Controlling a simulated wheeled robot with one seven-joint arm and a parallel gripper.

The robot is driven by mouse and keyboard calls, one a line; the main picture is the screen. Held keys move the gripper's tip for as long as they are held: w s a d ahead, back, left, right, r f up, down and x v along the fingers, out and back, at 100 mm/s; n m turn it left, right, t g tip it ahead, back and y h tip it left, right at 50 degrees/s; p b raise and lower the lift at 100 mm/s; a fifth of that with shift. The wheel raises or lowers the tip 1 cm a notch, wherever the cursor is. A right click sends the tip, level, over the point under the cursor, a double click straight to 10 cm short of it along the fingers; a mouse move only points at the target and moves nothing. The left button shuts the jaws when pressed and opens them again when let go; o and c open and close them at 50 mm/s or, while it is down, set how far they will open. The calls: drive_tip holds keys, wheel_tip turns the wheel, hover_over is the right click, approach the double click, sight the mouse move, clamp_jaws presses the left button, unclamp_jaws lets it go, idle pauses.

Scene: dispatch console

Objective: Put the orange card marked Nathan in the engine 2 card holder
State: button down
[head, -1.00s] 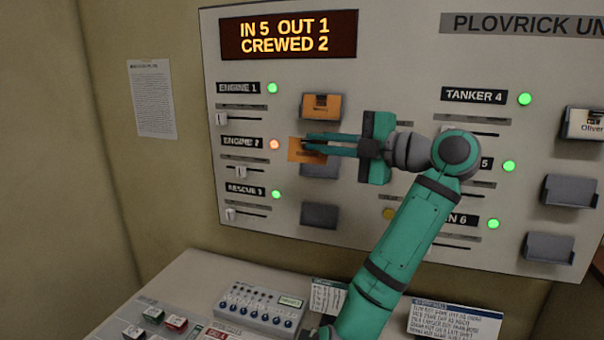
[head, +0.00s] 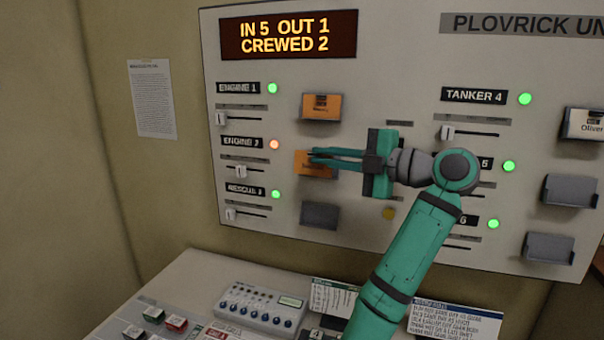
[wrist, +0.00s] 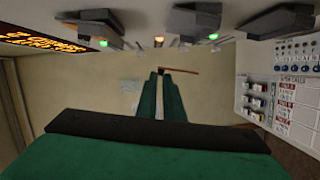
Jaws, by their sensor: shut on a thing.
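My gripper (head: 316,157) is shut on an orange card (head: 302,167), gripping it from the right. Its printed name is too small to read. In the head view the card overlaps the grey engine 2 card holder (head: 327,173) and hides most of it. In the wrist view my fingers (wrist: 166,82) hold the card edge-on, a thin brownish strip (wrist: 184,71). There it is apart from the middle holder (wrist: 192,20), out in front of the panel.
Another orange card (head: 321,106) sits in the engine 1 holder above. The rescue 3 holder (head: 319,215) below is empty. A white card (head: 583,124) is in the tanker 4 holder. Sliders and lamps line the panel. The desk (head: 185,285) with switches lies below.

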drive_tip(key=shift+w+d+f, duration=0.2)
drive_tip(key=shift+w+d, duration=0.1)
drive_tip(key=shift+w, duration=0.6)
drive_tip(key=shift+w+d+f, duration=0.25)
drive_tip(key=shift+w, duration=0.6)
drive_tip(key=shift+w+d+f, duration=0.2)
drive_tip(key=shift+w+d, duration=0.1)
drive_tip(key=shift+w, duration=0.6)
drive_tip(key=shift+w+d+f, duration=0.1)
drive_tip(key=shift+w+f, duration=0.2)
drive_tip(key=shift+f, duration=0.05)
drive_tip(key=c, duration=1.8)
unclamp_jaws()
drive_tip(key=shift+f, duration=0.1)
